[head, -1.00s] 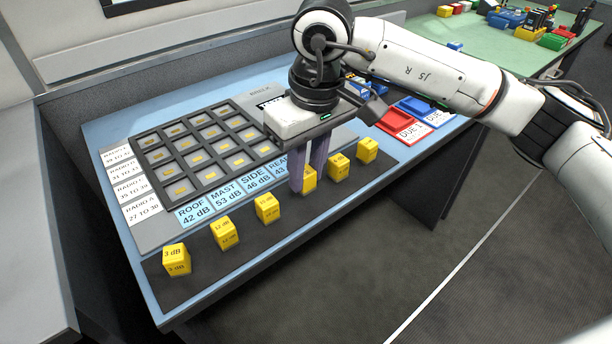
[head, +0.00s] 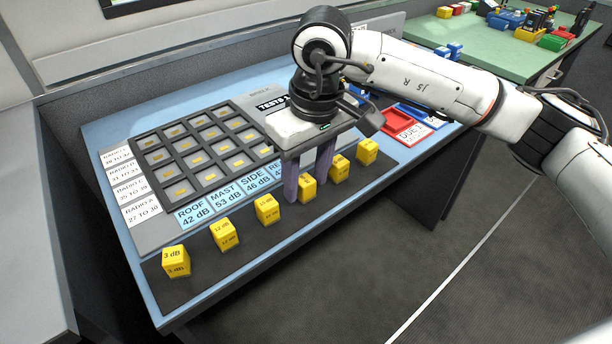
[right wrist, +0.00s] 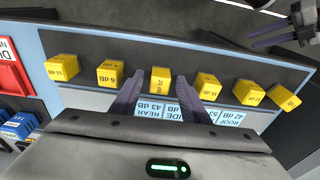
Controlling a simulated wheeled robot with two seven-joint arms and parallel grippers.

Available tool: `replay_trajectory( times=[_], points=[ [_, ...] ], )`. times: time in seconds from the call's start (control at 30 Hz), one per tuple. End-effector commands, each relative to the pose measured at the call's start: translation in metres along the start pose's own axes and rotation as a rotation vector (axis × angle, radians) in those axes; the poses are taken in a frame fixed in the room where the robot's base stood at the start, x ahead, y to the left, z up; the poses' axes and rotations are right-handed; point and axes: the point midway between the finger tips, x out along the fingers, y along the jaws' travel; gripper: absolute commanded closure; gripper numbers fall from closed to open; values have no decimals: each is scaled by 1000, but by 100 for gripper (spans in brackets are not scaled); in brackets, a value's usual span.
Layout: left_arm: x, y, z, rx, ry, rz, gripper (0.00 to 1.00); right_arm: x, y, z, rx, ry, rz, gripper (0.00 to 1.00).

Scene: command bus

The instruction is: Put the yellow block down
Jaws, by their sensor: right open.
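Yellow blocks stand in a row on a dark strip (head: 205,262) along the near edge of the desk. The block at my right gripper (head: 307,195) is a yellow block (head: 307,186) standing on this strip, between its neighbours. My right gripper is open, with its purple fingers on either side of that block. In the right wrist view the block (right wrist: 160,79) shows between and just past the fingertips, with visible gaps on both sides. My left gripper (right wrist: 262,36) shows only at the top right of the right wrist view; its opening is unclear.
Other yellow blocks stand left (head: 266,208) and right (head: 339,167) of this one. Behind the row are blue label cards (head: 226,200) and a grey slotted grid (head: 203,158). A red tray (head: 398,121) lies to the right. Open floor lies in front of the desk.

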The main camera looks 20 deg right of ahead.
Motion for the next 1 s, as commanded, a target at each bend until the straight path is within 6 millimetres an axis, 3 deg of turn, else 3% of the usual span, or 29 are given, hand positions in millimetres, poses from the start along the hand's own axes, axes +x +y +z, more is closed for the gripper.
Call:
replay_trajectory(
  times=[0.5,0.7,1.0],
  points=[
    [-4,0,-4,3,-2,-2,69,-102,0,-1,-1,6,0,58],
    [-4,0,-4,4,-4,-3,69,-117,0,0,0,3,0,58],
    [-4,0,-3,4,-4,-3,69,-118,0,0,0,2,0,58]
  ],
)
